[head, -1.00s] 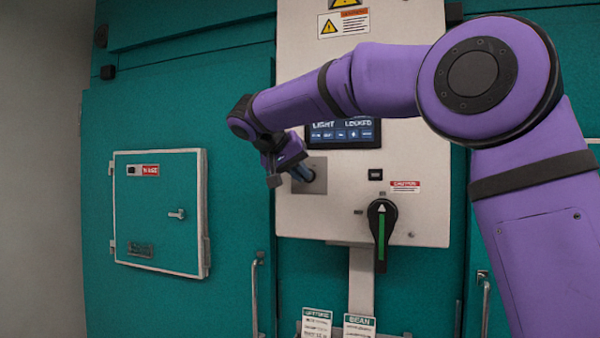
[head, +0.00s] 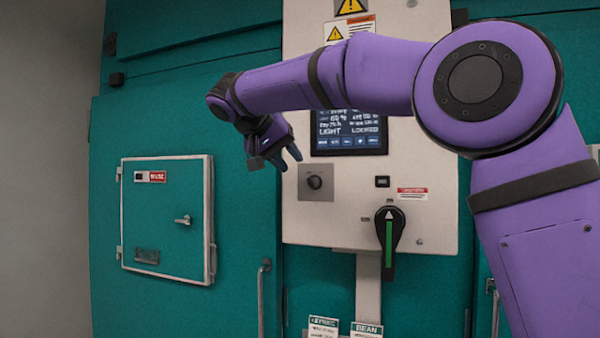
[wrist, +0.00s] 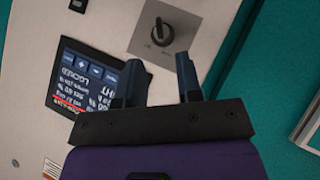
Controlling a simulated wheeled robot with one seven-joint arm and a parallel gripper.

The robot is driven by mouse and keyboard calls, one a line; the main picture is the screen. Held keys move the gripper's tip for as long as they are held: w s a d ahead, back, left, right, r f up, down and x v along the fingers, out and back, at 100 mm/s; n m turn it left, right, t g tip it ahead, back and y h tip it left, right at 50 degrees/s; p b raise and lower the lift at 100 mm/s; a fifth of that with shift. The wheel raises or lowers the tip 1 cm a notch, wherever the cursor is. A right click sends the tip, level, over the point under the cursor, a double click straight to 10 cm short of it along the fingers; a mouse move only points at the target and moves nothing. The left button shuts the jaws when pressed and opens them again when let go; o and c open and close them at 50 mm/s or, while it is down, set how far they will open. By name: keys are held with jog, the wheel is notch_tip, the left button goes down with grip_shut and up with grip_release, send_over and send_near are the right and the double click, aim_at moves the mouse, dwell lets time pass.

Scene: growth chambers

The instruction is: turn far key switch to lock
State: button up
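The key switch (head: 315,182) is a small black knob on a grey square plate, on the light control panel (head: 345,220). In the wrist view the knob (wrist: 161,31) shows clear beyond the fingertips, with nothing touching it. My gripper (head: 286,161) is up and left of the switch in the head view. In the wrist view its two dark fingers (wrist: 159,65) stand apart with nothing between them. The display (head: 350,132) above the switch reads "LIGHT LOCKED"; my arm partly hides its top.
A black rotary handle (head: 389,235) with a green stripe sits lower right on the panel. A small white-framed hatch (head: 165,225) is on the teal wall to the left. Upright door handles (head: 261,300) and labels (head: 323,327) are below.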

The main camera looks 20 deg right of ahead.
jog(key=shift+v, duration=1.55)
jog(key=s+d+f+n+y, duration=0.2)
jog(key=s+d+f, duration=0.35)
jog(key=s, duration=0.25)
jog(key=s+d+f+n+y, duration=0.2)
jog(key=s+d+f, duration=0.2)
jog(key=s+d, duration=0.3)
jog(key=s+d+f+y, duration=0.3)
jog(key=s+f+y, duration=0.2)
jog(key=s+f, duration=1.2)
jog(key=shift+s+f+n+t, duration=0.3)
jog(key=shift+s, duration=0.45)
